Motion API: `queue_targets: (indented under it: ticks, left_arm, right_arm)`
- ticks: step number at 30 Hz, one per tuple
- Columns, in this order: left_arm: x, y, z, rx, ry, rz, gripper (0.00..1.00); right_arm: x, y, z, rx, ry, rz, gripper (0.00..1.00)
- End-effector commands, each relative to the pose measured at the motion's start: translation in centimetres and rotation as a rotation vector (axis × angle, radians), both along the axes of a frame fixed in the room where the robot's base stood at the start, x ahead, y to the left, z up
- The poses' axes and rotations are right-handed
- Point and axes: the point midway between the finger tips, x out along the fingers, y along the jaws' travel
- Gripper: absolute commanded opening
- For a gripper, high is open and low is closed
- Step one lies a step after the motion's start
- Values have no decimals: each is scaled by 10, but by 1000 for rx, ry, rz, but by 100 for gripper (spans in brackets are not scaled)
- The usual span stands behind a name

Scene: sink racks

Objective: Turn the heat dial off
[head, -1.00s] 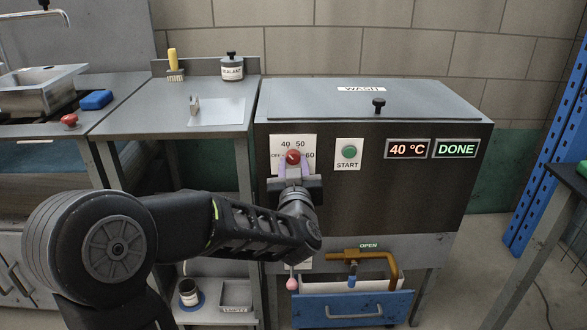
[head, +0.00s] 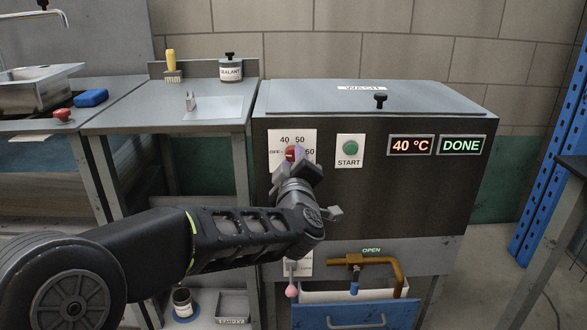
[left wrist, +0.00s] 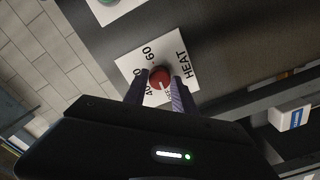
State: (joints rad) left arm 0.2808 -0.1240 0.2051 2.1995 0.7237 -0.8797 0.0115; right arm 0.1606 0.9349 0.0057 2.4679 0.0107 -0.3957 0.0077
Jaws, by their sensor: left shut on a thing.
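The red heat dial (head: 291,153) sits on a white scale plate marked OFF, 40, 50 and 60, on the front of the wash machine (head: 340,205). The dial also shows in the left wrist view (left wrist: 159,77), where its white pointer line points toward the OFF mark. My left gripper (head: 293,158) is shut on the dial, one finger on each side of it, and is rolled over at a tilt. Its fingers also show in the left wrist view (left wrist: 159,88). The fingers partly hide the dial in the head view. My right gripper is not in view.
A green START button (head: 350,148) is right of the dial. Displays read 40 °C (head: 410,146) and DONE (head: 460,145). Below are an orange pipe (head: 392,270), a blue drawer (head: 355,315) and a pink-knobbed lever (head: 292,290). A bench (head: 130,118) stands left.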

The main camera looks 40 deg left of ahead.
Motion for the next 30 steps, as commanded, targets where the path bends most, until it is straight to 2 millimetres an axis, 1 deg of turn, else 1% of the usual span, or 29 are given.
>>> queue_targets:
  ticks: [1, 6, 20, 21, 28, 30]
  left_arm:
    - [0, 0, -2, -18, -13, -1, 0]
    - [0, 0, -1, -62, -44, -1, 0]
    - [0, 0, 0, -77, -57, 0, 0]
    - [0, 0, 0, -77, -57, 0, 34]
    - [0, 0, 0, -76, -56, 0, 52]
    - [0, 0, 0, -75, -56, 1, 54]
  right_arm:
    - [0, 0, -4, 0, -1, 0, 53]
    - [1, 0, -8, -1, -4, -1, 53]
    - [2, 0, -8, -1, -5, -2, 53]
    - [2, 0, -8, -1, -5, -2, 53]
    - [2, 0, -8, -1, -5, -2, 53]
    - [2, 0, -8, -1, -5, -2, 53]
